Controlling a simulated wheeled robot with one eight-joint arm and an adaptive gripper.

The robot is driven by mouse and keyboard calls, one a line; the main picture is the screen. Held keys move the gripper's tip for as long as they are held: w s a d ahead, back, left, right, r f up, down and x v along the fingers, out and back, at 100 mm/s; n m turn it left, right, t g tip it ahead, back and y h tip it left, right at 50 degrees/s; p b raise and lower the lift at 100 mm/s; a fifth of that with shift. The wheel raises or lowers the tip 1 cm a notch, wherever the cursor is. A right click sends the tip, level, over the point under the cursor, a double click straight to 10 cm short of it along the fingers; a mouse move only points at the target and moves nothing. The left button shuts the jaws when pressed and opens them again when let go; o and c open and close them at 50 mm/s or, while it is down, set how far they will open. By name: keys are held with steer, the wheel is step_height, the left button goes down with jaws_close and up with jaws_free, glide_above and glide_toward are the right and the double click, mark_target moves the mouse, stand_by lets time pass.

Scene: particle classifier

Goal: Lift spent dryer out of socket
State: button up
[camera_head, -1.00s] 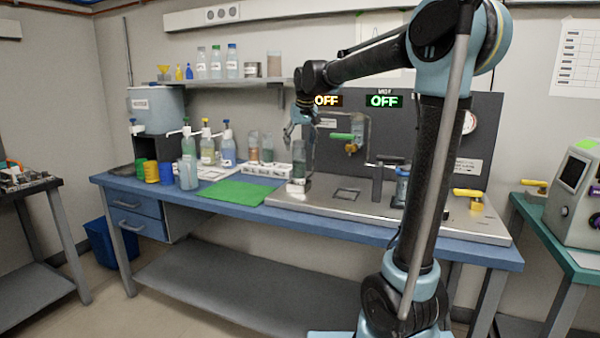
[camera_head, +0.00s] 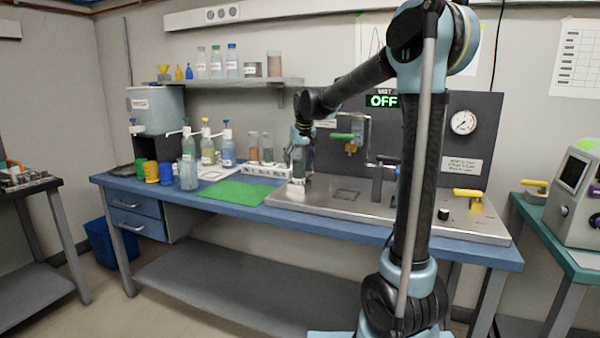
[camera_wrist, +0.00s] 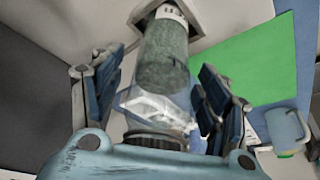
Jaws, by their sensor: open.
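The spent dryer, a dark grey-green cylinder (camera_head: 299,161) with a pale band near its base, stands upright at the left end of the steel bench plate (camera_head: 330,197). In the wrist view the dryer (camera_wrist: 163,55) lies between my fingers, its pale lower end at a square socket frame (camera_wrist: 196,18). My gripper (camera_head: 301,140) is at the dryer's top; it also shows in the wrist view (camera_wrist: 158,85). Its two dark blue finger pads stand apart, one on each side, with visible gaps to the dryer. How deep the dryer sits in the socket is hidden.
A green mat (camera_head: 240,192) lies left of the plate. A white rack (camera_head: 265,170) with two similar cylinders stands just behind the mat. Bottles and coloured cups crowd farther left.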

steer(key=shift+c, duration=0.3)
steer(key=c, duration=1.3)
steer(key=shift+r, duration=0.15)
